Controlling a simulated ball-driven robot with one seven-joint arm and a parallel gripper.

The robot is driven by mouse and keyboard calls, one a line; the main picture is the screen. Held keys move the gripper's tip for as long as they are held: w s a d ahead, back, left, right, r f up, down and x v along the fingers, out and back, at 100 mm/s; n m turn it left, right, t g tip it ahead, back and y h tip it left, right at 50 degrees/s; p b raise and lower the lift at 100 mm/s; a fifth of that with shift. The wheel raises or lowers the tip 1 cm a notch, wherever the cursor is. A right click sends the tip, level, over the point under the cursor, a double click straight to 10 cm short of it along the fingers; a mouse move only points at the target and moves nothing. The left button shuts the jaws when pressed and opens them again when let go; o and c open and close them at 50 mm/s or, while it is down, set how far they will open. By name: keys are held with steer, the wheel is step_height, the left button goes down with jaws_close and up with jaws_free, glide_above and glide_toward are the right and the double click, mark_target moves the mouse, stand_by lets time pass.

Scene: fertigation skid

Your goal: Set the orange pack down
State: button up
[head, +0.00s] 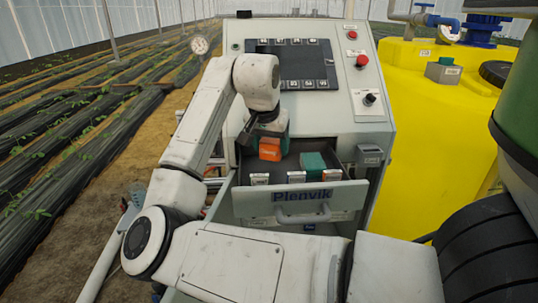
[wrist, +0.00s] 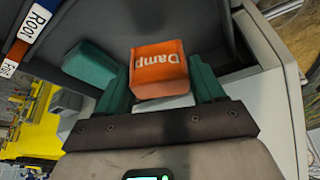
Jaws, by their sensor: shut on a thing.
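The orange pack (head: 270,149) hangs in my gripper (head: 270,139) over the left part of the open drawer (head: 345,192). In the wrist view the orange pack (wrist: 160,70), marked "Damp", sits between the two teal fingers of my gripper (wrist: 160,80), which are shut on it. The dark drawer floor shows behind it in that view. I cannot tell whether the pack's underside touches the drawer floor.
A teal block (head: 313,161) lies in the drawer, right of the pack. Labelled tabs, one orange (head: 297,177), line the drawer's front. A grey control cabinet (head: 325,110) rises behind, and a yellow tank (head: 425,140) stands at the right. A grey box (head: 370,156) sits beside the drawer.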

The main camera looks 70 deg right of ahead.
mark_target(269, 156)
steer(key=shift+w+d+f+p, duration=0.1)
steer(key=shift+w+f+p, duration=0.1)
steer(key=shift+f, duration=0.8)
steer(key=shift+w+d+f+p, duration=0.1)
steer(key=shift+f+p, duration=0.1)
steer(key=shift+f, duration=0.75)
steer(key=shift+f, duration=0.1)
steer(key=o, duration=1.1)
steer(key=shift+c, duration=0.2)
steer(key=b+v, duration=0.1)
steer(key=v, duration=1.1)
